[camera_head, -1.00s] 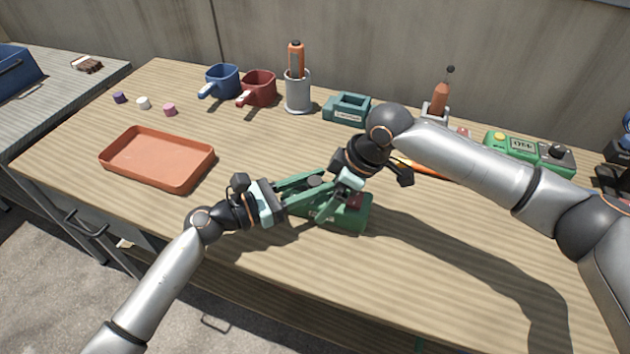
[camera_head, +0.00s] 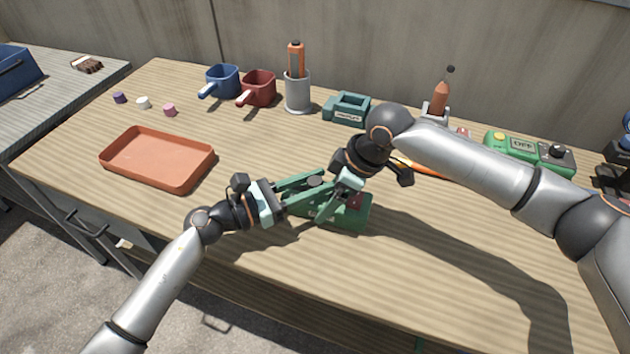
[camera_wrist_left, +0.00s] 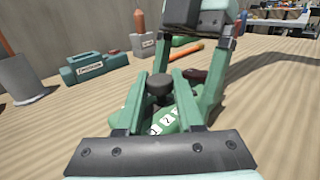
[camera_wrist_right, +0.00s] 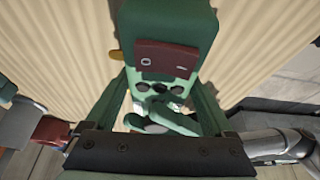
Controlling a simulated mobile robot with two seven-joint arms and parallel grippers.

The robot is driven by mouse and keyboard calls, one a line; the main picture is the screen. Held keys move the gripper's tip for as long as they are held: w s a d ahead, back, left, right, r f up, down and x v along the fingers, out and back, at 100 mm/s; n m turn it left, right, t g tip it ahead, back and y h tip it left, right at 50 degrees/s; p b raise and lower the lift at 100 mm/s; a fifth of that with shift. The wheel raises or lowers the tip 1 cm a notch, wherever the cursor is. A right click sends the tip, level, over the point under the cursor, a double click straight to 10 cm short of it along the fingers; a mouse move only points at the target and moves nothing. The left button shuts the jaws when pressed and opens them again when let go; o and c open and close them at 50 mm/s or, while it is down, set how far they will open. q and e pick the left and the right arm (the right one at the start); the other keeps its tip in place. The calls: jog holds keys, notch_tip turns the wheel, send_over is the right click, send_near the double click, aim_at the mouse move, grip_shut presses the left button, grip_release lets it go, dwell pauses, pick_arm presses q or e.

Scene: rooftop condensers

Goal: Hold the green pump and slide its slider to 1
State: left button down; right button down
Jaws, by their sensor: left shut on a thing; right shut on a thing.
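The green pump (camera_head: 352,220) lies on the wooden table, between both grippers. It has a dark red part (camera_wrist_right: 165,60) with pale marks, and white number labels (camera_wrist_left: 166,121) on its face. My left gripper (camera_wrist_left: 158,92) is shut on the dark round slider knob (camera_wrist_left: 159,82), with a finger on each side. It also shows in the head view (camera_head: 316,184). My right gripper (camera_head: 338,206) reaches down from above and is shut on the pump body, its fingers on both sides in the right wrist view (camera_wrist_right: 163,105). The number at the slider is hard to read.
An orange tray (camera_head: 158,182) lies to the left. A green box (camera_head: 515,147) marked OFF is at right. The table front is clear.

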jog(key=shift+r, duration=0.1)
pick_arm(q)
jog(key=shift+w+a, duration=0.25)
jog(key=shift+a, duration=0.7)
jog(key=shift+w+a, duration=0.25)
jog(key=shift+a, duration=0.7)
jog(key=c, duration=0.5)
grip_release()
jog(key=shift+c, duration=0.2)
jog(key=v, duration=1.2)
pick_arm(e)
grip_release()
